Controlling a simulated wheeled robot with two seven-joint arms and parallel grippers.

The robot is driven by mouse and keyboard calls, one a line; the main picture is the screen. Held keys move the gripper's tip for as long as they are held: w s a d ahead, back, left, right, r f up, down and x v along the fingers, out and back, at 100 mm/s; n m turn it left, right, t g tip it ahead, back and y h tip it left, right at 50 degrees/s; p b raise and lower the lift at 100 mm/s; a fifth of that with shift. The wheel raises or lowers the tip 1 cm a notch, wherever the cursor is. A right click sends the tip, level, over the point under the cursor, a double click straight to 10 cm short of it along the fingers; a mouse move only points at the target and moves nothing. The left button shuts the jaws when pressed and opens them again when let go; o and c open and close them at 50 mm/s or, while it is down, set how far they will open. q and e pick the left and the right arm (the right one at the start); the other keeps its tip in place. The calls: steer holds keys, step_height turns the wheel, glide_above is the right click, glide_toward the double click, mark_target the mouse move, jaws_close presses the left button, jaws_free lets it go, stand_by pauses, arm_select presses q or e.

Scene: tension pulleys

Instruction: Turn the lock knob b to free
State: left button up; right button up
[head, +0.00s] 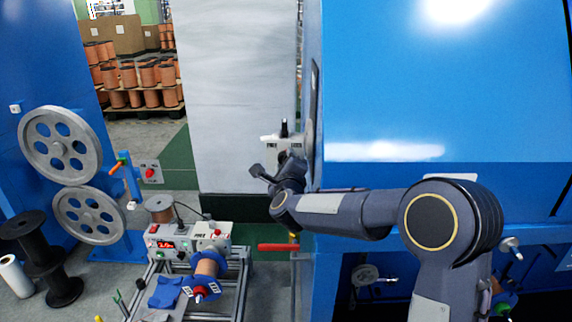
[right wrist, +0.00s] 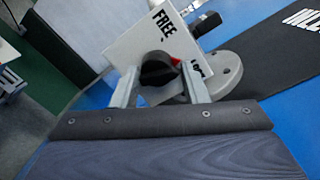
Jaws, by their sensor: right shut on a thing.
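The lock knob b is a dark round knob (right wrist: 157,70) on a white plate (right wrist: 140,40) marked FREE, with a second, partly hidden word on the right. In the right wrist view it sits between the two grey fingers of my right gripper (right wrist: 162,82), which is shut on it. A small red mark shows beside the knob; which word the knob points to I cannot tell. In the head view the white plate (head: 270,139) stands out from the blue cabinet's edge, with my right gripper (head: 282,166) just below it, hiding most of the knob. My left gripper is not in view.
A blue cabinet (head: 440,90) fills the right side. A pale panel (head: 230,90) stands behind the knob. A bench with a control box (head: 190,240) and a copper spool (head: 207,266) is at lower left. Two grey pulley wheels (head: 60,145) are at far left. A red handle (head: 276,247) juts out below the gripper.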

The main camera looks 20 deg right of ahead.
steer(key=shift+a+f+n+g+h+p, duration=0.15)
steer(key=shift+n+p, duration=0.65)
steer(key=shift+n, duration=1.2)
steer(key=shift+a+f+n+g+h+p, duration=0.15)
steer(key=shift+n+p, duration=0.7)
steer(key=shift+n, duration=1.15)
steer(key=shift+f+n+g+h+p, duration=0.15)
steer(key=shift+n+p, duration=0.65)
steer(key=shift+n, duration=1.2)
steer(key=shift+d, duration=0.1)
steer(key=o, duration=0.8)
steer(key=shift+d, duration=0.1)
steer(key=shift+r, duration=0.2)
